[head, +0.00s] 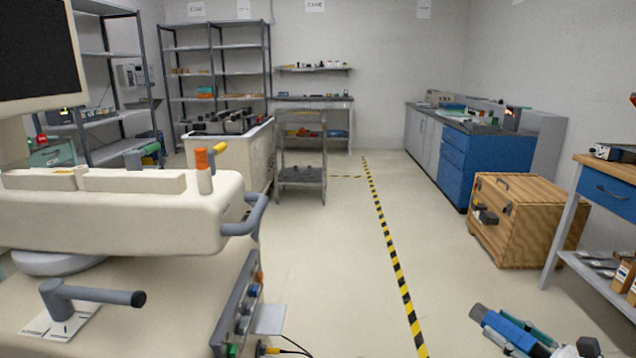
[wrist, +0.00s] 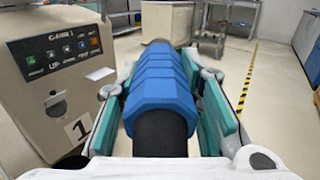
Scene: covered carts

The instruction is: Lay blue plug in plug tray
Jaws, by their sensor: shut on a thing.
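My gripper (wrist: 160,88) has its teal fingers on both sides of the blue plug (wrist: 158,98) and is shut on it. The plug has a ribbed blue body with a black end towards the wrist camera; it is held in the air. In the head view the blue plug (head: 512,330) shows at the bottom right, in my gripper (head: 508,336), above the floor. I cannot make out a plug tray in either view.
A cream cart (head: 120,215) with a grey handle fills the left; its numbered panel (wrist: 60,70) shows in the wrist view. A wooden crate (head: 525,218) and a workbench (head: 610,175) stand on the right. The floor around the striped tape (head: 387,240) is clear.

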